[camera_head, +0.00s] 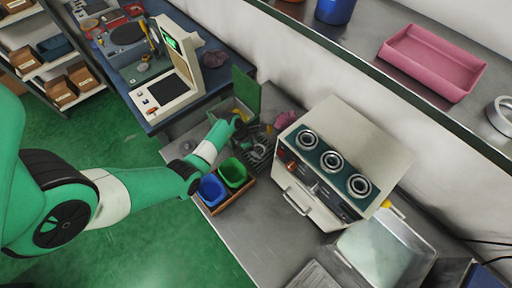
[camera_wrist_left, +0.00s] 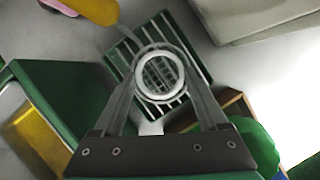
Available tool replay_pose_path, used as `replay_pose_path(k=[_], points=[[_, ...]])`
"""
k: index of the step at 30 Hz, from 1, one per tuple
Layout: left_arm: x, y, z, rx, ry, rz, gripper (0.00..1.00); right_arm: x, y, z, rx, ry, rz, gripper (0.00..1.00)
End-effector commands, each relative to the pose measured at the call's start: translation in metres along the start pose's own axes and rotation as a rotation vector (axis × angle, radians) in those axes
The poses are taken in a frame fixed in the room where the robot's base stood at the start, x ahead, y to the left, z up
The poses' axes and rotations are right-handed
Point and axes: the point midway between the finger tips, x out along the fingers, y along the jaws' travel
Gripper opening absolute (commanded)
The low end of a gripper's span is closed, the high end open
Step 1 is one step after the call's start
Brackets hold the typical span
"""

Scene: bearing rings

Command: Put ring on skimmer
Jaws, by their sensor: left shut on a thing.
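My left gripper (camera_wrist_left: 160,78) is shut on a pale metal ring (camera_wrist_left: 160,97), with one finger on each side of it. In the head view, my left gripper (camera_head: 243,128) is over the bench by a slatted rack. A yellow handle (camera_wrist_left: 98,10) with a thin grey stem leads to a round grey frame behind the ring. This looks like the skimmer; its bowl is partly covered by the ring. I cannot tell whether the ring touches it. My right gripper is not in view.
The dark slatted rack (camera_wrist_left: 197,55) lies below the ring. A blue bin (camera_head: 212,190) and a green bin (camera_head: 233,172) stand in a wooden tray nearby. A cream machine with several round rings on top (camera_head: 312,188) stands to the right. Clear bench lies in front.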

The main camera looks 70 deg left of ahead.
Motion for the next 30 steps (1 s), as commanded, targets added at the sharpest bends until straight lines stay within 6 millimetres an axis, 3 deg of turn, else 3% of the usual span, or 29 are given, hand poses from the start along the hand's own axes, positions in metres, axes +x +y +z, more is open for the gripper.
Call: replay_pose_path(k=[24, 25, 29, 30], points=[[0.0036, 0.0002, -0.0013, 0.0, -0.001, 0.001, 0.22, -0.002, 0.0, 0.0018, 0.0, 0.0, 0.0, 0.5], [0.0036, 0.0002, -0.0013, 0.0, -0.001, 0.001, 0.77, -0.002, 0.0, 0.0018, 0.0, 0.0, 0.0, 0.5], [0.0036, 0.0002, -0.0013, 0.0, -0.001, 0.001, 1.0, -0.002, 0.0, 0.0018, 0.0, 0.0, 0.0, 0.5], [0.0037, 0.0002, -0.0013, 0.0, -0.001, 0.001, 1.0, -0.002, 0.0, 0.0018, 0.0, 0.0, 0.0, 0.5]])
